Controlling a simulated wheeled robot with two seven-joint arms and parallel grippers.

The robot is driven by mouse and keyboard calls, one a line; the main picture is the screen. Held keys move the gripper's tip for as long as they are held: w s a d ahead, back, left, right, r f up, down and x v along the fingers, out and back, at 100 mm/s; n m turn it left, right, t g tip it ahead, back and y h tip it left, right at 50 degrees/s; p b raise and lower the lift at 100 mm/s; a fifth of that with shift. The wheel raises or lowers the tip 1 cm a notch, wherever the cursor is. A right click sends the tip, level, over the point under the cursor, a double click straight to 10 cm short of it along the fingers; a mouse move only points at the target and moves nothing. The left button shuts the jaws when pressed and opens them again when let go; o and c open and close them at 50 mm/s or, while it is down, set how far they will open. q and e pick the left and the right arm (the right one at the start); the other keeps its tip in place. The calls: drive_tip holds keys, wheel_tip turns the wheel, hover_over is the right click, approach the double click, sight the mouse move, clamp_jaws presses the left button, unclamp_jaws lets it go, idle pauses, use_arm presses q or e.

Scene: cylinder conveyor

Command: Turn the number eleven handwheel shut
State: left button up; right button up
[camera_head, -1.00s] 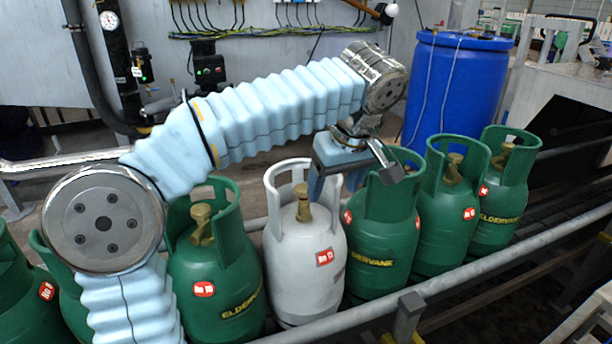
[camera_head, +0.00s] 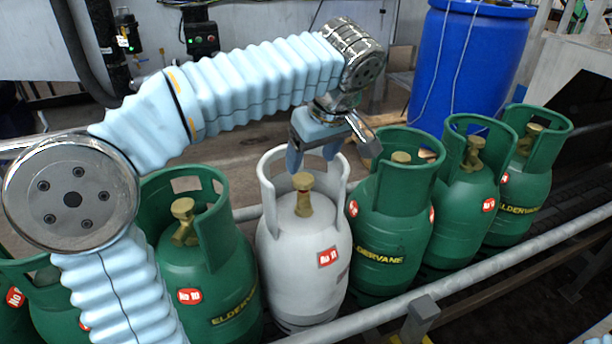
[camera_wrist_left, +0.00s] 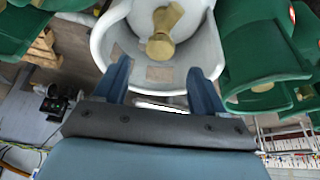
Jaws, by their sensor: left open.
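The white gas cylinder (camera_head: 290,262) stands upright in the row, with a red label that appears to read No 11. Its brass valve with handwheel (camera_head: 303,182) stands inside the white collar (camera_head: 266,185). My left gripper (camera_head: 312,160) is open and empty, pointing down at the back of the collar, just behind and above the handwheel. In the left wrist view the brass handwheel (camera_wrist_left: 160,45) lies ahead of the two blue fingers (camera_wrist_left: 160,72), apart from them. The fingers overlap the collar in that view; contact cannot be told. My right gripper is not in view.
A green cylinder (camera_head: 205,270) labelled No 10 stands left of the white one. Another green cylinder (camera_head: 390,225) stands close on the right, with more beyond. A grey rail (camera_head: 450,290) runs along the front. A blue drum (camera_head: 465,75) stands behind.

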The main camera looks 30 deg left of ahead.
sight(304, 179)
use_arm(q)
drive_tip(key=x, duration=0.6)
drive_tip(key=c, duration=1.1)
drive_tip(key=shift+o, duration=0.2)
